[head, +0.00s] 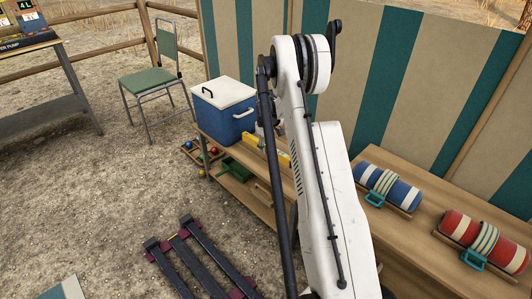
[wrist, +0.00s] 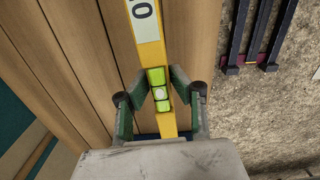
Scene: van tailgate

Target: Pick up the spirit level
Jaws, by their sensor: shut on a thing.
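The spirit level (wrist: 148,50) is a long yellow bar with a green vial window and a white label marked 0. In the wrist view it runs from the top edge down between my fingers. My gripper (wrist: 161,84) is shut on it, one green-grey finger on each side near the vial. In the head view a yellow part of the level (head: 275,150) shows over the wooden bench, left of my white arm. My arm hides the rest of it and most of my gripper there. I cannot tell whether the level touches the bench.
The wooden bench (wrist: 80,55) lies below. A blue cooler (head: 225,112) with a white lid stands at its far end. A blue roll (head: 388,187) and a red roll (head: 484,240) lie at the right. A dark rack (head: 200,262) is on the ground. A striped wall stands behind.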

